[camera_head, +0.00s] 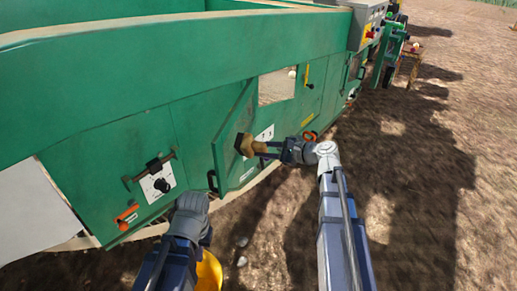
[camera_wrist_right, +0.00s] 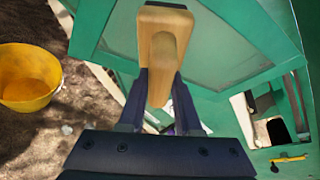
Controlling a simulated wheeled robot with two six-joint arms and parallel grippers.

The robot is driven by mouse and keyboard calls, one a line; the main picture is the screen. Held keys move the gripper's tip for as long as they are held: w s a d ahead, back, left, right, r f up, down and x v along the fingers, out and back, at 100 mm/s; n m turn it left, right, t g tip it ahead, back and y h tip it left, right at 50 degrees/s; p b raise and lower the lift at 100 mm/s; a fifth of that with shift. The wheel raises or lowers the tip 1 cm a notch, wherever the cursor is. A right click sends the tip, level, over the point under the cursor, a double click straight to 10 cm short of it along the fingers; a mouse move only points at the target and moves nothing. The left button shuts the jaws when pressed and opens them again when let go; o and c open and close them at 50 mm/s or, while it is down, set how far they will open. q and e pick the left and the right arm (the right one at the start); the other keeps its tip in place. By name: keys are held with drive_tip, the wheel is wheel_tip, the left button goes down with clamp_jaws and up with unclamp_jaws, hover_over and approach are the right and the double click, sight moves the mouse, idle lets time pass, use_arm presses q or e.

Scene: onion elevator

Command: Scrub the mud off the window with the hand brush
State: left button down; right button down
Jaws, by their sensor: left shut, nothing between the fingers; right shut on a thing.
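My right gripper (camera_head: 266,148) is shut on the wooden hand brush (camera_head: 256,147). In the head view the brush points left, its dark bristle end close to a slanted green-framed panel (camera_head: 228,140) on the machine. In the right wrist view the brush's pale wooden back and handle (camera_wrist_right: 165,45) stand between the fingers (camera_wrist_right: 158,100), in front of a dull grey-green pane (camera_wrist_right: 215,45), apparently the window. The bristles and any contact with the pane are hidden there. Mud on the pane cannot be made out. My left arm shows at the lower left, but its fingers are not visible.
A yellow bucket (camera_wrist_right: 28,80) stands on the soil, partly behind my left arm in the head view. The green machine (camera_head: 110,75) carries a black knob on a white plate (camera_head: 158,184), an orange handle (camera_head: 126,216) and a yellow handle (camera_head: 308,74). Open soil lies to the right.

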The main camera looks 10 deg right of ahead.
drive_tip(key=shift+s+d, duration=0.55)
drive_tip(key=shift+d, duration=0.3)
drive_tip(key=shift+s+d, duration=0.5)
drive_tip(key=shift+d, duration=0.3)
drive_tip(key=shift+s+d, duration=0.4)
drive_tip(key=shift+d, duration=0.25)
drive_tip(key=shift+s+d, duration=0.4)
drive_tip(key=shift+d, duration=0.2)
